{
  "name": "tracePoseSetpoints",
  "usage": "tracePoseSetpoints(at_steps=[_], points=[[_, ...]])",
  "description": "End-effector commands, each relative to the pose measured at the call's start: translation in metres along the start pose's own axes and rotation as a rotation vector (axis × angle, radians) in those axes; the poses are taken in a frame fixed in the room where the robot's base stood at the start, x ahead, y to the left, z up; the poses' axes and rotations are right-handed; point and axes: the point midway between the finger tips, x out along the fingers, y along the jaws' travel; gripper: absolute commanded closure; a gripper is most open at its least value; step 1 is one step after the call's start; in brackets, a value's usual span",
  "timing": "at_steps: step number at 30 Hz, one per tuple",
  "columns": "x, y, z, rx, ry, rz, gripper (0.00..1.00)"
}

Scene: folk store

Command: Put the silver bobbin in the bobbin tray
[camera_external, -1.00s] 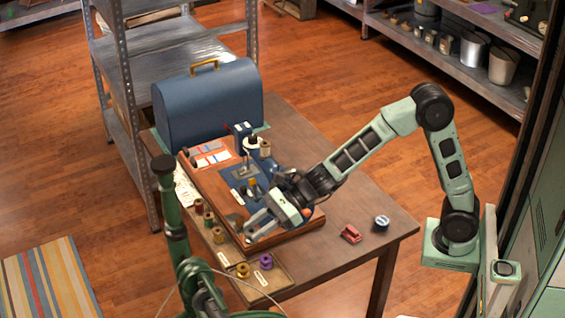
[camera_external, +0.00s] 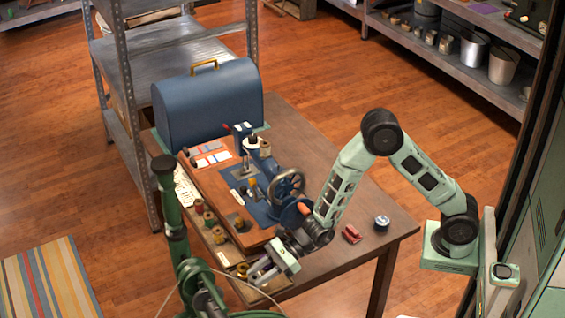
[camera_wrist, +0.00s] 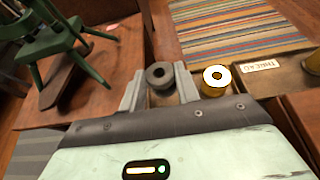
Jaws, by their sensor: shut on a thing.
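My gripper (camera_external: 262,270) is low over the front end of the wooden bobbin tray (camera_external: 228,256), at the table's front left edge. In the wrist view its two fingers (camera_wrist: 160,86) are shut on the dark grey, silver bobbin (camera_wrist: 160,75), which has a round hole facing up. The external view hides this bobbin behind the fingers. I cannot tell whether the held bobbin touches the tray floor.
A sewing machine with a handwheel (camera_external: 288,184) stands on a wooden base behind the gripper. A blue case (camera_external: 208,105) is at the back. A red object (camera_external: 351,234) and a small round tin (camera_external: 381,223) lie to the right. A green stand (camera_external: 175,220) rises at the front left.

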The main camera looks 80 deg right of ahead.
Motion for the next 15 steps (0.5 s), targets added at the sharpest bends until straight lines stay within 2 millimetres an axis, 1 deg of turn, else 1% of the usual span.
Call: tracePoseSetpoints(at_steps=[1,5,15], points=[[0.004,0.000,-0.009,0.003,0.003,0.001,0.90],[0.010,0.000,-0.025,0.003,0.002,0.000,0.90],[0.012,0.000,-0.028,0.000,0.000,0.000,0.90]])
